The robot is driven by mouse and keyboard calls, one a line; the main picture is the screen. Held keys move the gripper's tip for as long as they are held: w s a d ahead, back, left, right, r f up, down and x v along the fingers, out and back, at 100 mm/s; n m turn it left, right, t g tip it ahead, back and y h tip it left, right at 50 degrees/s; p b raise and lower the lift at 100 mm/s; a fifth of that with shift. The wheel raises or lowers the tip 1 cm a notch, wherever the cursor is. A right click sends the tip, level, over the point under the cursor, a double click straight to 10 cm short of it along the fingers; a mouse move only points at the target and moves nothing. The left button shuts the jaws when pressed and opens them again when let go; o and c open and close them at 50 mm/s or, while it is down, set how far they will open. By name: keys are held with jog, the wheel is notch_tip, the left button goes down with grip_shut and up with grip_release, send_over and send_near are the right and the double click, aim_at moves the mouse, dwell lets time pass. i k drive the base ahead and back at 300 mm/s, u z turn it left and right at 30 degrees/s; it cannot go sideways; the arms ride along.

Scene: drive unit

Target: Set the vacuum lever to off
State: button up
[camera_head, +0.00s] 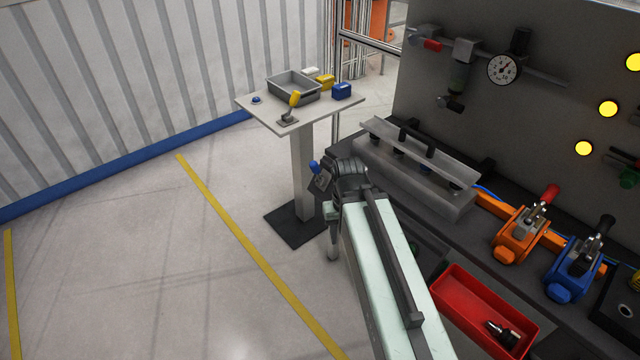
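A lever with a yellow handle (294,102) stands on a small grey base on the pedestal table (345,107), its handle pointing up and leaning slightly right. No label is readable, so I cannot tell for certain that it is the vacuum lever. My arm reaches up from the bottom right. My gripper (328,205) is at its far end, in front of and below the table, apart from the lever. The arm's end joint hides much of it, and its fingers are too unclear to show open or shut.
The table also holds a grey tray (291,82), a blue box (342,90) and a yellow box (325,82). On the right bench are an orange clamp (515,240), a blue clamp (574,268) and a red bin (462,300). Floor left of the table is clear.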

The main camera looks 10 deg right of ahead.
aim_at(315, 167)
jog(key=u, duration=0.35)
jog(key=i, duration=1.25)
jog(key=u, duration=0.7)
jog(key=k, duration=0.85)
jog(key=u, duration=0.2)
jog(key=i, duration=0.85)
jog(key=z, duration=0.1)
